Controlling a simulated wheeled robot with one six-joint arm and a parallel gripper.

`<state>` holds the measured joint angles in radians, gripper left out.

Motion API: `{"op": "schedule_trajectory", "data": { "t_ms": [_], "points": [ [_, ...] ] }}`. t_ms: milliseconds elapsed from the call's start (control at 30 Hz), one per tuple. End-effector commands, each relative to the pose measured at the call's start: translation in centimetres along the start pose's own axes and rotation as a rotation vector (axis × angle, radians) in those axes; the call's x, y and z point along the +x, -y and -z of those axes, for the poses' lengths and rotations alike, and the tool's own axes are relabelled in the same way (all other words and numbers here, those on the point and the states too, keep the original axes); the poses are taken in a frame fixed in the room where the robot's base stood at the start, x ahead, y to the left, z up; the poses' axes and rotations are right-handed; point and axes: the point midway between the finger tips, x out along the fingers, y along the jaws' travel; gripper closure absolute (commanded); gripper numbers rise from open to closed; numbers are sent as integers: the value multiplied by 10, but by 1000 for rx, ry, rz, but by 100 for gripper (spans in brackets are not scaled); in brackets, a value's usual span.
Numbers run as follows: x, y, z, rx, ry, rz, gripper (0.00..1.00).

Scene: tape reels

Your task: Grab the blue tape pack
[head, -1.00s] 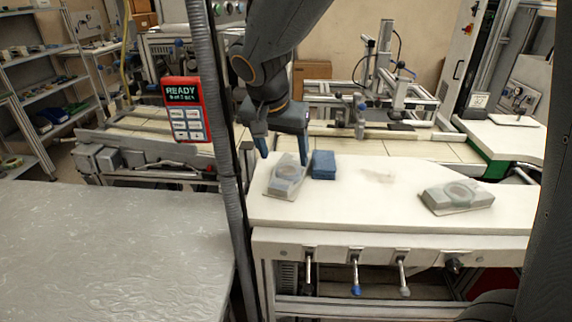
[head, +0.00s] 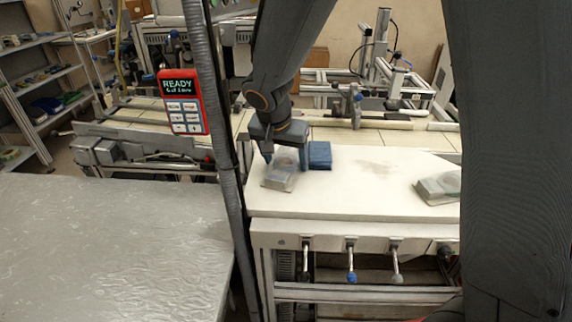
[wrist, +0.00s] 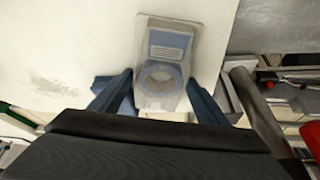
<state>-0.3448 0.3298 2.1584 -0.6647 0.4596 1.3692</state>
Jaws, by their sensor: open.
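A clear-wrapped tape pack with a pale blue label and ring (wrist: 163,68) lies flat on the white worktop. It also shows in the head view (head: 280,178), just below my gripper (head: 284,160). A solid blue block (head: 320,155) stands close to its right in the head view. My gripper is open and points down over the pack. In the wrist view my gripper (wrist: 162,98) has one finger on each side of the pack's near end. I cannot tell whether the fingers touch it. The left finger partly hides a blue thing, apparently the block.
Another wrapped pack (head: 437,188) lies on the worktop (head: 350,200) at the right, partly hidden by my arm. The worktop between is clear. A red READY panel (head: 183,102) and a grey post (head: 225,170) stand left of the arm. A grey table (head: 110,240) fills the lower left.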

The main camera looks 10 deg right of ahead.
Motion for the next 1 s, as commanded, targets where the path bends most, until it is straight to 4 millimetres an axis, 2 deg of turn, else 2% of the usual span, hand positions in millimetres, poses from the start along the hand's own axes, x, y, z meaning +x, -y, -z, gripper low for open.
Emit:
{"op": "schedule_trajectory", "data": {
  "t_ms": [100,300,500,633,1000],
  "points": [
    [0,0,0,0,0,0,32],
    [0,0,0,0,0,0,62],
    [-1,0,0,0,-1,1,62],
    [-10,1,5,2,-3,1,62],
    [-72,1,30,2,-3,4,62]
  ]
}}
